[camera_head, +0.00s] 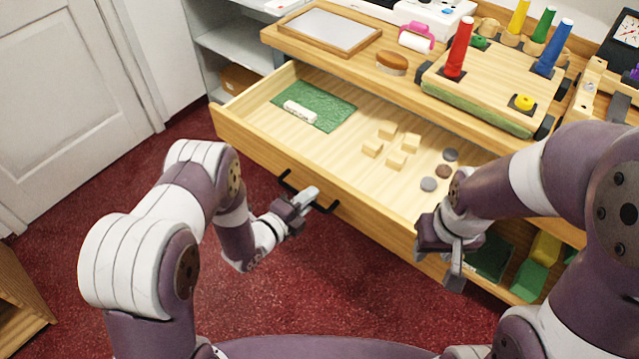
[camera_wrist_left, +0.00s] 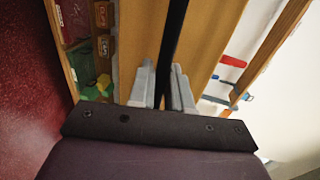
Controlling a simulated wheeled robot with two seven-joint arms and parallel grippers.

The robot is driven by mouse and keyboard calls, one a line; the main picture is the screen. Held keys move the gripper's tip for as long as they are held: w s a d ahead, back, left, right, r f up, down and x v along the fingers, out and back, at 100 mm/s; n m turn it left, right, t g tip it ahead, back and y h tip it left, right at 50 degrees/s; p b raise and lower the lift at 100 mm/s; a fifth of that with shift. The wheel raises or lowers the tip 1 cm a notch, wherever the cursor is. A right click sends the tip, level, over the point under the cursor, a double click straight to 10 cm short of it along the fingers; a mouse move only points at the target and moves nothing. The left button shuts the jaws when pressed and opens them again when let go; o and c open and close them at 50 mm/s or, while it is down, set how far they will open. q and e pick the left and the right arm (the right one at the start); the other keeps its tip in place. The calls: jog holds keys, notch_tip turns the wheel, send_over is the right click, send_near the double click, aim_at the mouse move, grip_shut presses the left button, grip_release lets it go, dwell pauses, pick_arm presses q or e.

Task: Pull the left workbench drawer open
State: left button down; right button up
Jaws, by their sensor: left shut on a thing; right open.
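The left workbench drawer (camera_head: 262,150) is pulled well out, and its inside shows in the head view. A black bar handle (camera_head: 326,207) is on its front. My left gripper (camera_head: 308,195) is shut on this handle. In the left wrist view the two grey fingers (camera_wrist_left: 165,88) are on either side of the dark handle bar (camera_wrist_left: 174,45). My right gripper (camera_head: 455,265) is open and empty, in front of the right part of the drawer front.
In the drawer lie a green mat (camera_head: 325,108) with a white piece on it, several wooden blocks (camera_head: 396,159) and round grey discs (camera_head: 429,184). The worktop above holds a wooden board with coloured pegs (camera_head: 490,75). Green and yellow items (camera_head: 535,275) sit below right. Red carpet (camera_head: 120,190) is clear at left.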

pick_arm(q)
jog(key=shift+v, duration=0.95)
jog(key=shift+f, duration=0.25)
jog(key=c, duration=1.3)
grip_release()
jog(key=shift+o, duration=0.2)
jog(key=v, duration=1.2)
jog(key=shift+s+a+p, duration=0.2)
jog(key=shift+s+p, duration=0.1)
jog(key=shift+p, duration=0.1)
